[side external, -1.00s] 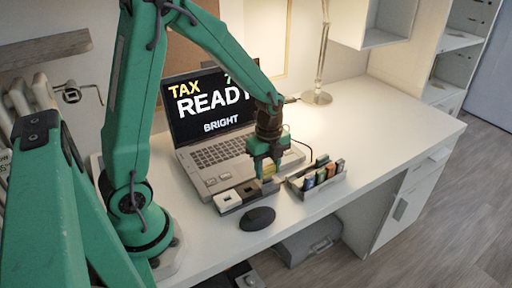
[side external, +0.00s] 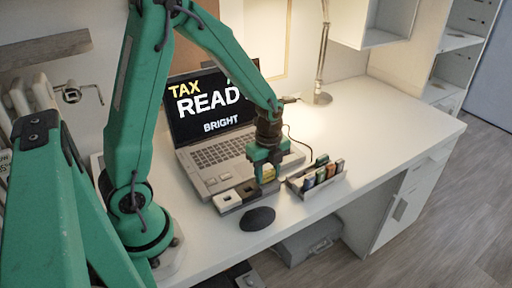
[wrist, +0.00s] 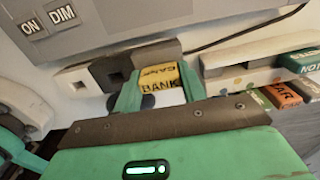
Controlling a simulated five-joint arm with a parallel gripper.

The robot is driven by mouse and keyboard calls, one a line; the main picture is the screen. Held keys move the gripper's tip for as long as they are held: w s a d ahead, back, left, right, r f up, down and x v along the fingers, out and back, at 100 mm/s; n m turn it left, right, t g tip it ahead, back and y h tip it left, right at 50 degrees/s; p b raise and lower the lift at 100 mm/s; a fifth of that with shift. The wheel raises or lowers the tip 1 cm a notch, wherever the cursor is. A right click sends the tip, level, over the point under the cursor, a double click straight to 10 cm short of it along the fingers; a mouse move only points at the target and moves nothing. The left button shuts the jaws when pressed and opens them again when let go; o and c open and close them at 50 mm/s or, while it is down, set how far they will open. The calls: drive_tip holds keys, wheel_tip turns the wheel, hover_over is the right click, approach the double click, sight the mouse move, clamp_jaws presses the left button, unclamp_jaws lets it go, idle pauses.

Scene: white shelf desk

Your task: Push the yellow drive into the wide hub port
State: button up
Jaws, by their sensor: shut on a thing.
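The yellow drive (wrist: 160,78), marked "BANK", is held between the two green fingers of my gripper (wrist: 159,90) in the wrist view. In the side view my gripper (side external: 266,166) is over the hub's right end, with a bit of the yellow drive (side external: 268,174) showing. The hub (side external: 229,198) lies in front of the laptop, with a white section at left and darker sections to the right. In the wrist view the hub (wrist: 75,78) has dark square openings. The drive's far end is close to the hub's grey-brown block; whether it is inside a port I cannot tell.
A pale tray (side external: 297,187) with several coloured drives stands right of my gripper. The laptop (side external: 211,174) is behind the hub, and a black mouse (side external: 258,218) is in front. A lamp base (side external: 321,98) stands at the back. The desk's right part is clear.

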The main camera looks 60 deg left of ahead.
sight(267, 171)
drive_tip(key=shift+f, duration=0.1)
drive_tip(key=o, duration=1)
drive_tip(key=shift+r, duration=0.2)
drive_tip(key=shift+r, duration=3.7)
